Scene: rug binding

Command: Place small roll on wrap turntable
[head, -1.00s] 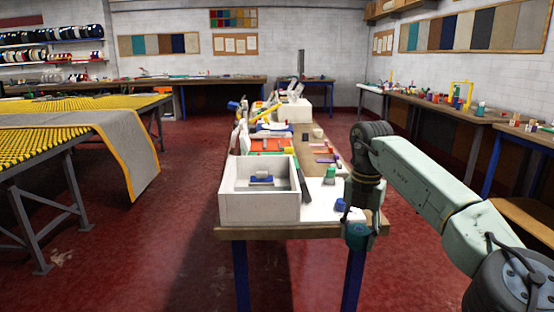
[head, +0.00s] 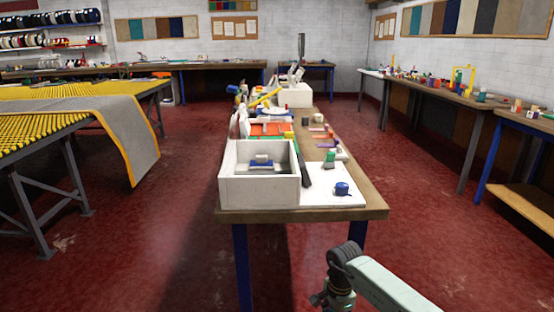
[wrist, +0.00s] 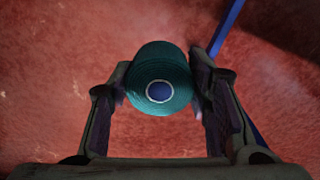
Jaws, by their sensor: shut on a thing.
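A teal roll (wrist: 150,62) with a pale ring and a blue centre shows in the wrist view. My gripper (wrist: 160,88) is shut on it, one finger on each side, with red floor behind. In the head view my wrist is at the bottom, right of centre, in front of the table's near edge; the fingers and roll are not clear there. A round white and blue disc (head: 276,112) lies farther back on the table and may be the wrap turntable; it is too small and partly covered to be sure.
The long table (head: 300,216) holds a white open box (head: 258,190) with a blue item inside. Beside it a white board (head: 325,197) carries a blue tape measure (head: 342,188) and a green-topped object (head: 329,159). A yellow slatted table (head: 50,115) stands left. Red floor is clear on both sides.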

